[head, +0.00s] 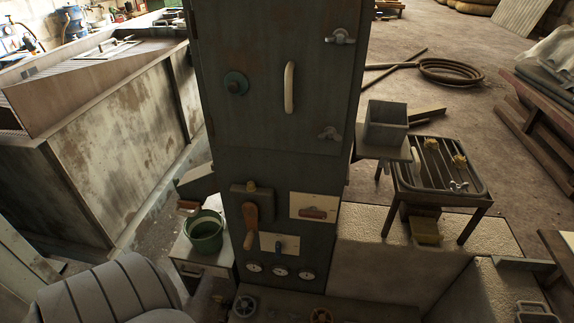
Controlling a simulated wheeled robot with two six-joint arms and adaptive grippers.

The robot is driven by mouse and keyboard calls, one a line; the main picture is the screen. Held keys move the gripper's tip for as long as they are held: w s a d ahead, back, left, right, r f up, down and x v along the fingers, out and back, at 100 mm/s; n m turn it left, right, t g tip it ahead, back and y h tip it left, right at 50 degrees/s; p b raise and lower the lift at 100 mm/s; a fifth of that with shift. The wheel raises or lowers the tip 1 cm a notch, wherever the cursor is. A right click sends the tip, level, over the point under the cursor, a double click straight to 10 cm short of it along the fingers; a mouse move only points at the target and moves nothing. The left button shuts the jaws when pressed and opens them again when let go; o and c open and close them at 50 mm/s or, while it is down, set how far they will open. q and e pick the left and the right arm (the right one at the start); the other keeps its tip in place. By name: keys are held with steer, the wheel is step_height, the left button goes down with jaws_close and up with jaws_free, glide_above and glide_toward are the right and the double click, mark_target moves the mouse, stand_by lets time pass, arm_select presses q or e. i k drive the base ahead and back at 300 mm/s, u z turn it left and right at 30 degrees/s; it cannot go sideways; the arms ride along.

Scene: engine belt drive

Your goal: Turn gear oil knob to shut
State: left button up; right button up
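A tall dark cabinet (275,130) stands in the middle of the head view. Two small handwheels, one grey (245,306) and one brownish (321,315), show at the bottom edge, the second partly cut off. Neither of my grippers is in view.
A metal rack (438,165) and a grey bin (386,124) stand at right. Open floor lies behind, with a coiled hose (450,71).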

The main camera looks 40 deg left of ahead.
mark_target(251, 187)
steer(key=z, duration=1.4)
steer(key=k, duration=1.05)
steer(key=u, duration=1.3)
steer(key=i, duration=0.55)
